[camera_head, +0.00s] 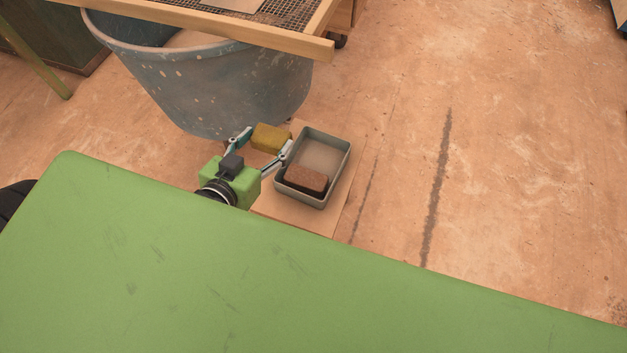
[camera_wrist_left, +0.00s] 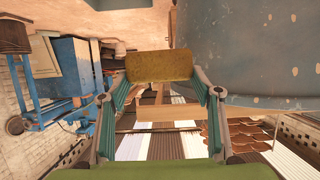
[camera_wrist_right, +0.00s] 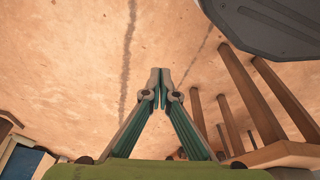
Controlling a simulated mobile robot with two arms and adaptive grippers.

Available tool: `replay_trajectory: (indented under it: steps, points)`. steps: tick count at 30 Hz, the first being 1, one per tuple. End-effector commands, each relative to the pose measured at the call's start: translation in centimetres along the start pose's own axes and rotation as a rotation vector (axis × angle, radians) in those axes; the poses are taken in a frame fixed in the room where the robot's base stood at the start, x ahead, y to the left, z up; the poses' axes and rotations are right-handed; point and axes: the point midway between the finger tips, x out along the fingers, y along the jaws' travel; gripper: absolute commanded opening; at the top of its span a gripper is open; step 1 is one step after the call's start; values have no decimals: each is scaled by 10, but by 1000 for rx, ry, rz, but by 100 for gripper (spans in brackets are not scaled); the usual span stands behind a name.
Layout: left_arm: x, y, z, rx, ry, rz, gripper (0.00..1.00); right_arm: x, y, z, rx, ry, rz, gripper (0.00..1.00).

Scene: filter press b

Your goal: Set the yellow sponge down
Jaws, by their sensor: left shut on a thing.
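My left gripper (camera_head: 262,149) is shut on the yellow sponge (camera_head: 270,137) and holds it up between its fingertips, just left of the grey tray (camera_head: 344,165). The sponge also shows across the fingertips in the left wrist view (camera_wrist_left: 160,67). The tray is shallow and open, and a brown sponge-like block (camera_head: 306,179) lies in its near part; its far part is empty. The tray stands on a light board (camera_head: 336,212). My right gripper (camera_wrist_right: 160,77) shows in the right wrist view only, with its fingertips together and nothing visible between them.
A large grey-blue tub (camera_head: 215,85) stands just beyond the left gripper. A wood-framed mesh top (camera_head: 310,45) overhangs it. The floor to the right of the tray (camera_head: 500,150) is clear. In the right wrist view, wooden legs (camera_wrist_right: 255,95) stand to the right.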

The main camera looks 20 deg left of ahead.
Motion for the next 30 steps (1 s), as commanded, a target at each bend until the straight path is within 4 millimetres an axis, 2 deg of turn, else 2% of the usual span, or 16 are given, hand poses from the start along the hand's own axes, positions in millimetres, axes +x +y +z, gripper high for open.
replay_trajectory:
  steps: [1,2,7,10,14,21,25,30]
  points:
    - [2,4,17,-1,0,-5,42,4,0,-2,1,8,1,0]
    - [2,7,19,-2,0,-7,42,1,0,-4,1,12,1,0]
    - [-1,16,26,-3,1,-10,42,-13,2,-11,3,20,3,0]
    - [8,21,26,-4,3,-10,42,-22,2,-15,4,26,4,0]
    - [35,34,28,-5,5,-10,42,-41,3,-21,6,39,6,0]
    - [93,60,32,-3,3,-10,42,-93,5,-28,9,65,10,0]
    - [109,66,46,-3,0,-10,42,-121,6,-27,11,79,13,0]
    - [134,74,61,-2,0,-10,42,-125,6,-24,11,81,14,0]
